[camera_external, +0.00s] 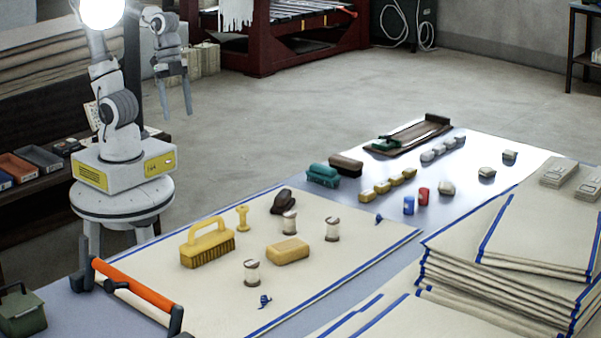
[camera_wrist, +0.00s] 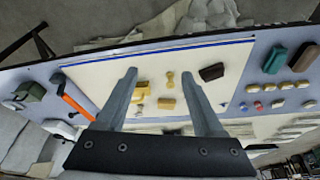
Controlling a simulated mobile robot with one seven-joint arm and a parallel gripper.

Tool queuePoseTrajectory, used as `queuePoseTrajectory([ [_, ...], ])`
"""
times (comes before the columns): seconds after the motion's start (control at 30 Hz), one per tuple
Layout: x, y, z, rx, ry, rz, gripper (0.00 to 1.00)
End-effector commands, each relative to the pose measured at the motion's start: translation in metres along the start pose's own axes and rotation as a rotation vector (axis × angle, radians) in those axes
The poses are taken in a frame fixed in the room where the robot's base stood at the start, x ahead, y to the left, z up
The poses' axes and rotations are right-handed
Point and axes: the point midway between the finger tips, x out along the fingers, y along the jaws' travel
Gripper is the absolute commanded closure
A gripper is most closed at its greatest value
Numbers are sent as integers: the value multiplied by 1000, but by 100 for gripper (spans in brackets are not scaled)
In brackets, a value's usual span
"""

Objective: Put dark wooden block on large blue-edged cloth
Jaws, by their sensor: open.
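The large blue-edged cloth (camera_external: 345,255) lies flat on the table; it also shows in the wrist view (camera_wrist: 155,62). A dark brown piece (camera_external: 284,202) lies on its far part and shows in the wrist view (camera_wrist: 211,72). A dark brown block (camera_external: 346,164) lies off the cloth, beside a green block (camera_external: 323,175); it shows at right in the wrist view (camera_wrist: 303,57). I cannot tell for sure which brown piece is the wooden block. My gripper (camera_external: 176,113) is open and empty, raised and away from the table; its fingers also show in the wrist view (camera_wrist: 160,74).
On the cloth are a yellow brush (camera_external: 207,246), a tan block (camera_external: 288,251) and several spools. An orange-handled bar (camera_external: 135,289) lies at its left edge. A folded cloth stack (camera_external: 500,280) fills the right front. Small stones and red and blue pieces lie beyond.

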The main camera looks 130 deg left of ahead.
Motion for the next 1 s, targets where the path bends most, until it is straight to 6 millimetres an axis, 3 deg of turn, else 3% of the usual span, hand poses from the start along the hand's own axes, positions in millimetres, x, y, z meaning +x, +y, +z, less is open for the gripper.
queuePoseTrajectory([
  [0.1, -11, 9, 21, -85, 68, -57, 30],
  [0.33, -18, 14, 44, -213, 167, -100, 30],
  [0.77, -20, 14, 48, -243, 185, -104, 30],
  [1.0, -42, 14, 41, -242, 185, -104, 30],
])
